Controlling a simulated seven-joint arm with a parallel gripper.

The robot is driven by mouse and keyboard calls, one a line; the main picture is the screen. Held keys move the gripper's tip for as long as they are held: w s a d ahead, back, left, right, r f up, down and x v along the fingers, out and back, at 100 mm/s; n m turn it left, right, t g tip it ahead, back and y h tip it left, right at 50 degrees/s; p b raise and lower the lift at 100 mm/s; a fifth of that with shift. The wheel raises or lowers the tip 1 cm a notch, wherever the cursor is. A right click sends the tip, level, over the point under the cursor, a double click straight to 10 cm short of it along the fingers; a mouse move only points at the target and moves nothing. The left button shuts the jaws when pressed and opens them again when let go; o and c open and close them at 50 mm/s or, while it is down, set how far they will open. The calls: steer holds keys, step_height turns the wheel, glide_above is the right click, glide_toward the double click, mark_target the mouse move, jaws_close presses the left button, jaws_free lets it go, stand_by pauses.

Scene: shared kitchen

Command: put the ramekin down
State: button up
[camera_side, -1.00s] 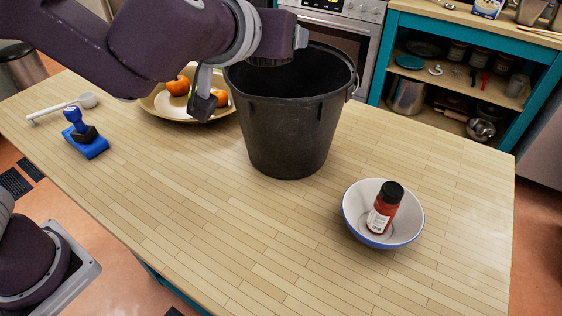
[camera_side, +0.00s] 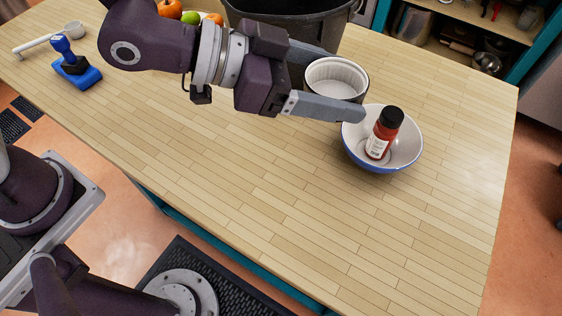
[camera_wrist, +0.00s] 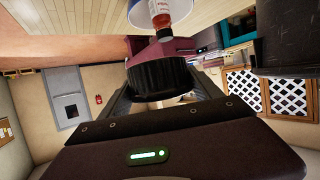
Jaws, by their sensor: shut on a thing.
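The ramekin (camera_side: 337,79), white inside with a dark outer wall, is between the fingers of my gripper (camera_side: 350,90). Its opening faces up in the side view. In the wrist view its black ribbed side (camera_wrist: 160,79) fills the space between the fingers. My gripper is shut on it, reaching sideways from the left. The near finger covers part of the ramekin's front. The ramekin appears just left of and behind the white bowl (camera_side: 408,150) in the picture. Its base is hidden, so I cannot tell its exact height above the wooden table (camera_side: 300,205).
A red bottle with a black cap (camera_side: 383,133) stands in the bowl, close to the near fingertip. A black bucket (camera_side: 285,30) stands behind my gripper. A blue-handled tool (camera_side: 75,68) and fruit (camera_side: 170,9) are at left. The table's front and right are clear.

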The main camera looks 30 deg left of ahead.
mark_target(281, 167)
steer(key=s+a+f+m+g, duration=0.1)
steer(key=a+f, duration=0.1)
steer(key=f, duration=0.4)
steer(key=s+a+f+m+g+h, duration=0.1)
steer(key=a+f, duration=0.1)
steer(key=f, duration=0.4)
steer(key=a+f+m+g+h, duration=0.1)
steer(key=a+f, duration=0.1)
steer(key=f, duration=0.4)
steer(key=shift+s+a+f, duration=0.1)
steer(key=shift+s+f, duration=0.1)
steer(key=shift+s, duration=0.2)
steer(key=shift+f, duration=0.1)
steer(key=o, duration=1.5)
steer(key=shift+f, duration=0.1)
steer(key=v, duration=0.7)
steer(key=shift+a+r, duration=0.25)
steer(key=shift+r, duration=0.05)
